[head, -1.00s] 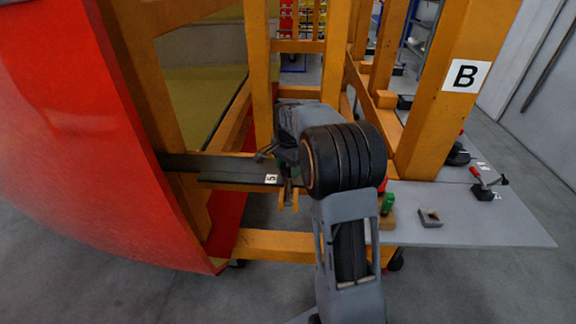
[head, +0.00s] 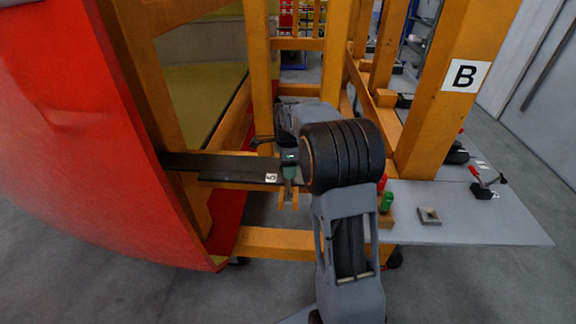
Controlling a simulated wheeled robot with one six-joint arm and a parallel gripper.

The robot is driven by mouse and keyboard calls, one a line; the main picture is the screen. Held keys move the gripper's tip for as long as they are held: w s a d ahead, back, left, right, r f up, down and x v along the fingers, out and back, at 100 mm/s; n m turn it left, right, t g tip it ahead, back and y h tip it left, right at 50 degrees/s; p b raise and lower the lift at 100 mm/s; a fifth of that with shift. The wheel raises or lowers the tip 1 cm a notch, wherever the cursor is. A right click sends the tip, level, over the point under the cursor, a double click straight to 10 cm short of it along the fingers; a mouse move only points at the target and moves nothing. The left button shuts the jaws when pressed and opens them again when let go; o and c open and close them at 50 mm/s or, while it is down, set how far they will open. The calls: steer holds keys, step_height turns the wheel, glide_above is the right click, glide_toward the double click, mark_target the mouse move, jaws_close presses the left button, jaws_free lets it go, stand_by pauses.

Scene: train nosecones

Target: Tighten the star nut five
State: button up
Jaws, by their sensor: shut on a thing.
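A dark horizontal bar (head: 225,170) runs from the red nosecone shell to the frame and carries a white label 5 (head: 271,178). My gripper (head: 288,186) points down beside the label, at the bar's right end. Its jaws are shut on star nut five there. The nut is too small and too covered by the gripper to make out, so its seating cannot be told. My own elbow and forearm hide what lies just to the right of the gripper.
The red shell (head: 90,140) curves close on the left. Orange frame posts stand behind and at right, one post (head: 445,100) marked B. A grey table (head: 470,215) at right holds a red-handled clamp (head: 485,185), a small square metal block (head: 429,215) and a green piece (head: 386,203).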

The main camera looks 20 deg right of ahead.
steer(key=shift+r+m, duration=0.1)
steer(key=shift+m, duration=0.2)
steer(key=o, duration=0.9)
steer(key=shift+o, duration=0.2)
step_height(320, 180, up, 14)
stand_by(0.7)
